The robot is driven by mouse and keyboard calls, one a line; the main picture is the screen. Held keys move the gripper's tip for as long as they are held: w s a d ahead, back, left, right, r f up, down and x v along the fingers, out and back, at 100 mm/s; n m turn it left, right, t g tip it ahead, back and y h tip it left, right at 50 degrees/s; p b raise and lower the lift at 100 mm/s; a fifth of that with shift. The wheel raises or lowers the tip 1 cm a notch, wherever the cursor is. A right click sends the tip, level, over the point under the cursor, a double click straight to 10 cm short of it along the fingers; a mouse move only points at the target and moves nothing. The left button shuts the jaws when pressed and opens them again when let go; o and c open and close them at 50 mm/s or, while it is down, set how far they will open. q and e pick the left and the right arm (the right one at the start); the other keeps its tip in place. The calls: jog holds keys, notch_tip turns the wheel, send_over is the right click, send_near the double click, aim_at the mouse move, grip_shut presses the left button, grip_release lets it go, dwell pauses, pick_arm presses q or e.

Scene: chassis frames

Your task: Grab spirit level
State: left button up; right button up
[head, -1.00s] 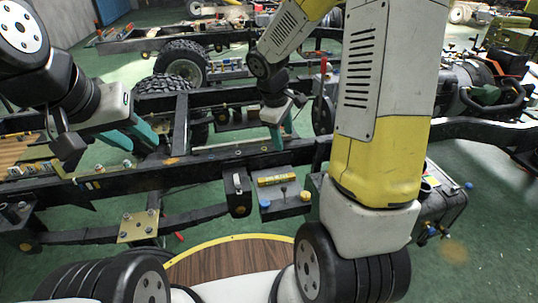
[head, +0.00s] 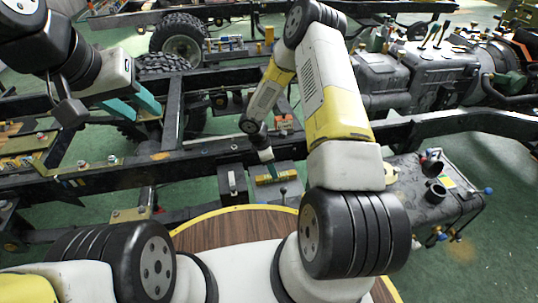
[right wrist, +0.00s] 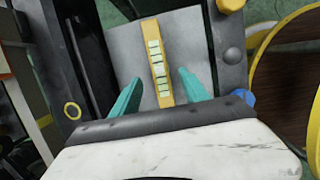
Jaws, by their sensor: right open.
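The spirit level is a yellow bar with several pale green vials; it lies on a grey box top. In the head view the spirit level (head: 277,177) shows beside my right gripper (head: 267,156), whose teal fingers point down at it and partly hide it. In the right wrist view the spirit level (right wrist: 156,58) runs between the two spread fingers of my right gripper (right wrist: 160,76), with a gap on each side. My left gripper (head: 137,107) is at the upper left, away from the spirit level, its teal fingers apart and nothing visible between them.
The grey box (head: 289,189) is beside a dark chassis rail (head: 180,170). A blue knob (right wrist: 242,97) and a yellow cap (right wrist: 231,5) stand close by. A round wooden surface with a yellow rim (head: 235,222) is in front. A dark tank (head: 436,200) is at right.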

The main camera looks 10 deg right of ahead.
jog(key=x, duration=0.5)
grip_shut()
